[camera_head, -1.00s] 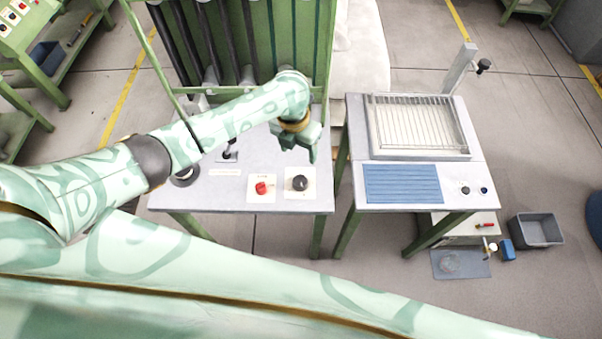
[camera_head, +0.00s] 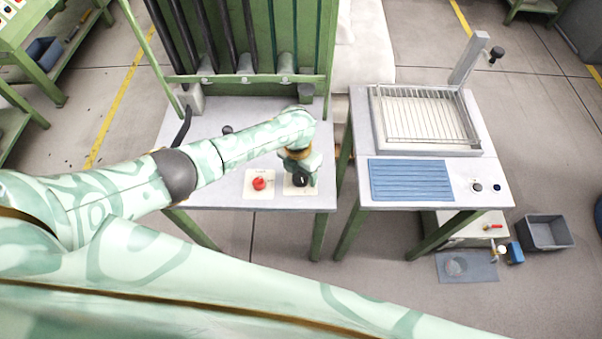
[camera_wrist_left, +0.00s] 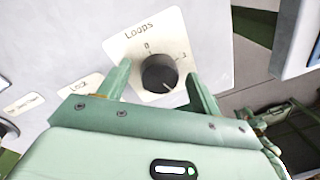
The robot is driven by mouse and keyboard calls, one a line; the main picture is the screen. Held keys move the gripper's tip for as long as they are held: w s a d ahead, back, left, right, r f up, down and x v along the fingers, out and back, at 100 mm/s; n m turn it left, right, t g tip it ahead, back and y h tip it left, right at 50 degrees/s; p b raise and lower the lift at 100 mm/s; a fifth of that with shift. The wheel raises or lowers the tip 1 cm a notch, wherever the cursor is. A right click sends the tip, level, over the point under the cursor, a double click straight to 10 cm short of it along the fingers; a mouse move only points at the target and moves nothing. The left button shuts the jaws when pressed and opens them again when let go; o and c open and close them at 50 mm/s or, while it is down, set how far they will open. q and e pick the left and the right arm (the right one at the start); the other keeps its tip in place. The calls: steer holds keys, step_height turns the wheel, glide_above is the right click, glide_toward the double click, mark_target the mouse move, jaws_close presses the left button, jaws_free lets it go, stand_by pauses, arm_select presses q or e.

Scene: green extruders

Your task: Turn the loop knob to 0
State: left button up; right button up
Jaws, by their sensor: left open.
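The loop knob (camera_wrist_left: 159,73) is a round black knob on a pale plate marked "Loops", with a 0 above it and another mark at its upper right. A light line on the knob's face points to the lower right, away from the 0. In the head view the knob (camera_head: 300,181) is partly hidden under my left gripper (camera_head: 300,176). In the left wrist view my left gripper (camera_wrist_left: 158,70) is open, with one finger on each side of the knob. I cannot tell whether the fingers touch it. My right gripper is not in view.
A red knob (camera_head: 259,184) sits on a plate just left of the loop knob. Green uprights with dark tubes (camera_head: 245,40) stand behind the grey table (camera_head: 225,196). A second table (camera_head: 425,195) with a wire rack (camera_head: 425,115) stands to the right, across a gap.

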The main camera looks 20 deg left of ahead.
arm_select(q)
steer(key=shift+f, duration=0.1)
steer(key=c, duration=1)
